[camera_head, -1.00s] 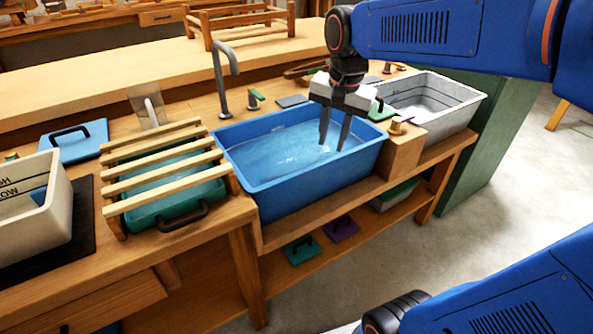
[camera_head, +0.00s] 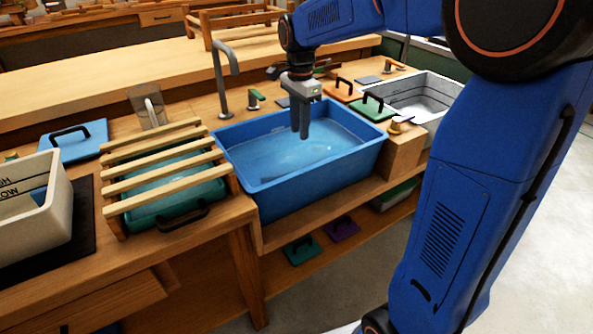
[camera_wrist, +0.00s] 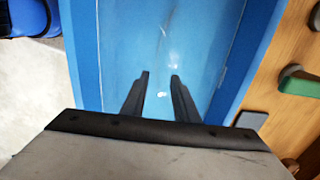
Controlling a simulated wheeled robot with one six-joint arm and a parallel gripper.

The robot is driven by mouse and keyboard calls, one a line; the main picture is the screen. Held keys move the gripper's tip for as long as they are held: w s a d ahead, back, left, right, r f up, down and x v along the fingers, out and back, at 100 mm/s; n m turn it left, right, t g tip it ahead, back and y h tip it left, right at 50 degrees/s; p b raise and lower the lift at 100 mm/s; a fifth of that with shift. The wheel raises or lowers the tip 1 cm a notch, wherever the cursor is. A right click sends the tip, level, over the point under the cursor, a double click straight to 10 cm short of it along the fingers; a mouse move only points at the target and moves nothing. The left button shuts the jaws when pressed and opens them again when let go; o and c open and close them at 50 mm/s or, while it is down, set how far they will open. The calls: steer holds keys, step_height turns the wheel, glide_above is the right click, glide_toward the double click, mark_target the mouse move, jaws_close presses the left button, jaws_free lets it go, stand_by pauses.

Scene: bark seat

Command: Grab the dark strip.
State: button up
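I cannot make out a dark strip with certainty in either view. My gripper (camera_head: 299,136) points down over the left-middle part of the blue water tub (camera_head: 262,186). In the wrist view my gripper's two dark fingers (camera_wrist: 160,76) stand apart with only blue water and tub floor between them. It is open and empty. The tub also shows in the wrist view (camera_wrist: 255,45). Pale glints show on the water. Whether the fingertips touch the water I cannot tell.
A slatted wooden rack (camera_head: 160,172) stands left of the tub, and a grey metal basin (camera_head: 436,88) right of it. A tap (camera_head: 219,75) rises behind the tub. Orange (camera_head: 342,92) and green (camera_head: 372,108) handled lids lie behind its right end.

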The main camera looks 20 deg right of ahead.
step_height(320, 180, down, 8)
steer(key=shift+f, duration=0.25)
steer(key=shift+s+d+f, duration=0.1)
steer(key=shift+s+f, duration=0.05)
steer(key=shift+f, duration=1.2)
steer(key=shift+s+d+f, duration=0.1)
steer(key=shift+f, duration=1.25)
jaws_close()
